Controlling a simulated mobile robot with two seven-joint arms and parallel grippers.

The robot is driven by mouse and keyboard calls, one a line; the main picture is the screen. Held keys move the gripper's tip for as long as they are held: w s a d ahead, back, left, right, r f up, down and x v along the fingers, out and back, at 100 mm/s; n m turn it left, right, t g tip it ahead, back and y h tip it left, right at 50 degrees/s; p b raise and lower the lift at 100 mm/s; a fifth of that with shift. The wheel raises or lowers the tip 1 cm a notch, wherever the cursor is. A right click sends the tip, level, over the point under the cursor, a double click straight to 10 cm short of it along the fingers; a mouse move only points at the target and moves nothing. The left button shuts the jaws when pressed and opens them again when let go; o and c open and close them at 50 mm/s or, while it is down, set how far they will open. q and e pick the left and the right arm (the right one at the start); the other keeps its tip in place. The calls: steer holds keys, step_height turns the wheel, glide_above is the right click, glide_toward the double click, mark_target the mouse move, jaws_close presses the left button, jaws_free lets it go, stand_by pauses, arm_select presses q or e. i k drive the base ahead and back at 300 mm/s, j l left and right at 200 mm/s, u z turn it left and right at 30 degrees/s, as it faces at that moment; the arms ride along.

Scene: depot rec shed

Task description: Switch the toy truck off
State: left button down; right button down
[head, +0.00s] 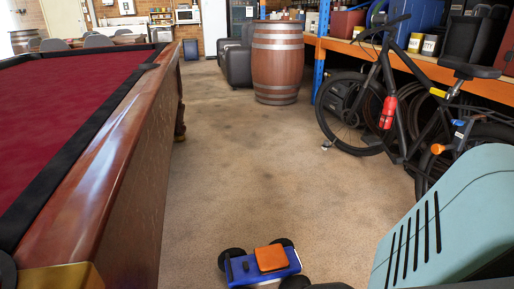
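The toy truck (238,273) is on the floor at the bottom middle of the head view, close to me. It has a blue body, an orange panel on top and black wheels. The bottom of the frame cuts off its near side. Small dark parts show on its blue top left of the orange panel. I cannot tell whether one of them is the switch, or whether the truck is on or off. Neither of my grippers shows in this view.
A red-topped pool table (120,150) stands along the left. A black bicycle (392,110) leans by an orange-edged shelf (440,68) on the right. A wooden barrel (277,62) stands farther back. A teal slotted shape fills the lower right. Brown floor (240,170) between is clear.

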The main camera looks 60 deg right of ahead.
mark_target(245, 264)
steer(key=l, duration=3.4)
steer(key=i+j, duration=0.1)
steer(key=j, duration=0.2)
steer(key=i+j, duration=0.15)
steer(key=j, duration=0.15)
